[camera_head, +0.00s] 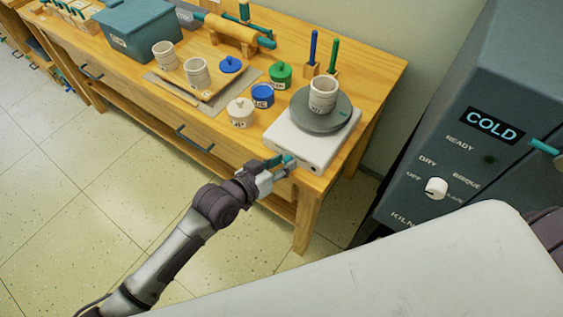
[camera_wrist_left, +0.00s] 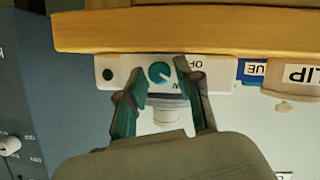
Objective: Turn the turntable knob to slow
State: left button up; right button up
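The turntable (camera_head: 300,137) is a pale box with a grey round wheel (camera_head: 318,122) at the right end of the wooden table, with a ridged pale cup (camera_head: 323,95) on the wheel. Its teal knob (camera_wrist_left: 160,72) is on the front face, with a white mark pointing lower right in the left wrist view. An upside-down, partly hidden "OF" label is to its right; lettering below is mostly covered by a finger. My left gripper (camera_head: 285,165) is at the front face, open, its fingertips (camera_wrist_left: 161,68) on either side of the knob; contact is unclear. My right gripper is out of view.
Blue (camera_head: 262,96) and white (camera_head: 240,112) lidded jars stand left of the turntable. The table's front edge (camera_wrist_left: 240,38) runs close by the gripper. A dark kiln (camera_head: 455,130) with its own white knob (camera_head: 436,187) stands at right. Floor in front is clear.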

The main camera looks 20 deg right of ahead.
pick_arm(q)
grip_shut()
